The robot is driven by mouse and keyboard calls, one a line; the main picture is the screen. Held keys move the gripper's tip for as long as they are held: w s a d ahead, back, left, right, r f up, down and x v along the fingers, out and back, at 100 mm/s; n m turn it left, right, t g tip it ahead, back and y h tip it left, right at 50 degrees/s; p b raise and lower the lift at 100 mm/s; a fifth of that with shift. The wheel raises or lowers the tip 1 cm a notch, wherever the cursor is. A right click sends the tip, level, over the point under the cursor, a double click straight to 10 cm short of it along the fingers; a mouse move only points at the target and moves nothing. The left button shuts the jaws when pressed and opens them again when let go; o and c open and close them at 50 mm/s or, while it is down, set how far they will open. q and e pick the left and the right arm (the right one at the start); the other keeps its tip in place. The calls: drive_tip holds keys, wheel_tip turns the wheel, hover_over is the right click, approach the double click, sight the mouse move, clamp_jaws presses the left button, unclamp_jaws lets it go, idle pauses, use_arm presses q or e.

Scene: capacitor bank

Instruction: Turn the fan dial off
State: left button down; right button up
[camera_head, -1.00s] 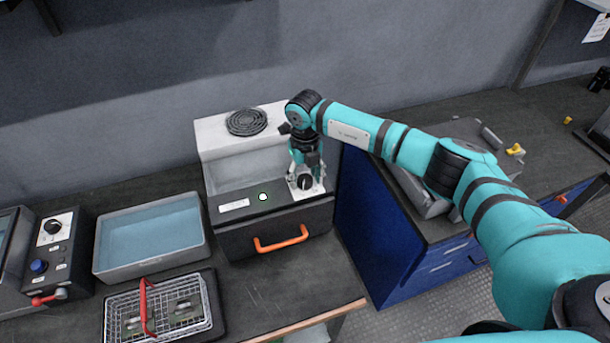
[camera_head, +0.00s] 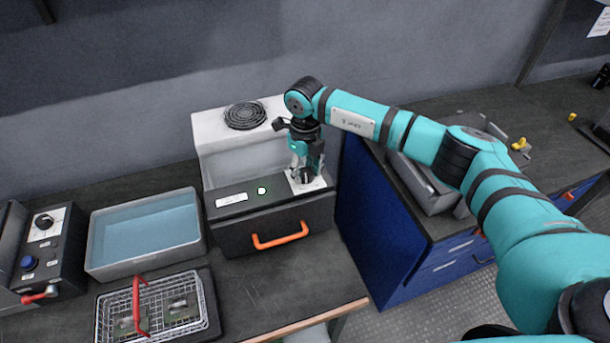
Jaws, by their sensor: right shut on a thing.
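The fan dial (camera_head: 307,175) is a black knob on a white plate (camera_head: 293,186), at the right of the front panel of a white and dark grey unit (camera_head: 238,160). My right gripper (camera_head: 306,172) reaches down from above and is shut on the dial, hiding most of it. The dial's pointer cannot be read. A small green-white light (camera_head: 261,190) glows on the panel left of the dial. A round black fan grille (camera_head: 245,115) sits on top of the unit. My left gripper is not in view.
An orange handle (camera_head: 280,236) is on the unit's front. Left are a grey tray of blue liquid (camera_head: 101,262), a wire basket with a red handle (camera_head: 205,322) and a black control box (camera_head: 58,262). A blue cabinet (camera_head: 365,225) stands right.

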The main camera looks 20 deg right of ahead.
sight(306, 172)
drive_tip(key=n+b, duration=0.4)
drive_tip(key=shift+w+f+n, duration=0.1)
drive_tip(key=shift+f+n, duration=0.1)
drive_tip(key=shift+n, duration=0.1)
drive_tip(key=n+b, duration=0.2)
drive_tip(key=b, duration=0.1)
drive_tip(key=shift+r+n, duration=0.15)
drive_tip(key=shift+n, duration=0.25)
drive_tip(key=shift+n+b, duration=0.3)
drive_tip(key=shift+n, duration=0.3)
drive_tip(key=shift+r, duration=0.15)
drive_tip(key=o, duration=1.2)
wheel_tip(306, 172, up, 12)
